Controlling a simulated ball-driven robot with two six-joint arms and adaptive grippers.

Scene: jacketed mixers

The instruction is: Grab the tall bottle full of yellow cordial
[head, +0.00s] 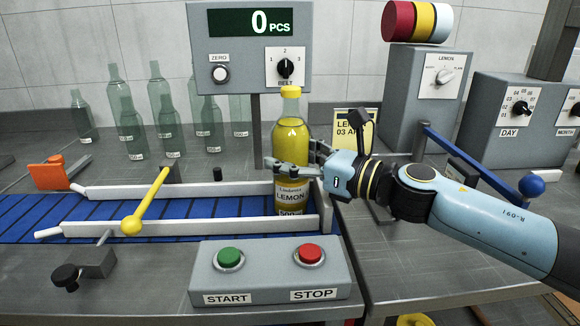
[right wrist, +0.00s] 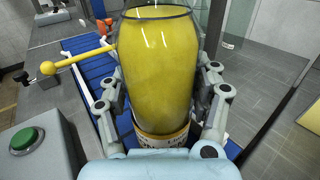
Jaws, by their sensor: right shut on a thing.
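The tall bottle of yellow cordial (head: 291,140) stands upright at the right end of the blue conveyor belt (head: 225,207). It has a yellow cap and a label reading LEMON. My right gripper (head: 290,168) reaches in from the right and is shut around the middle of the bottle. In the right wrist view the yellow bottle (right wrist: 157,75) fills the middle, with the fingers of my right gripper (right wrist: 160,100) on both sides of it. The bottle's base is partly hidden by the belt's front rail. My left gripper is not in view.
Several empty green bottles (head: 130,125) stand behind the belt. A yellow-knobbed lever (head: 131,225) crosses the belt left of the bottle. The START/STOP box (head: 270,275) is in front. A counter display (head: 250,35) and grey label machines (head: 425,95) stand behind and right.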

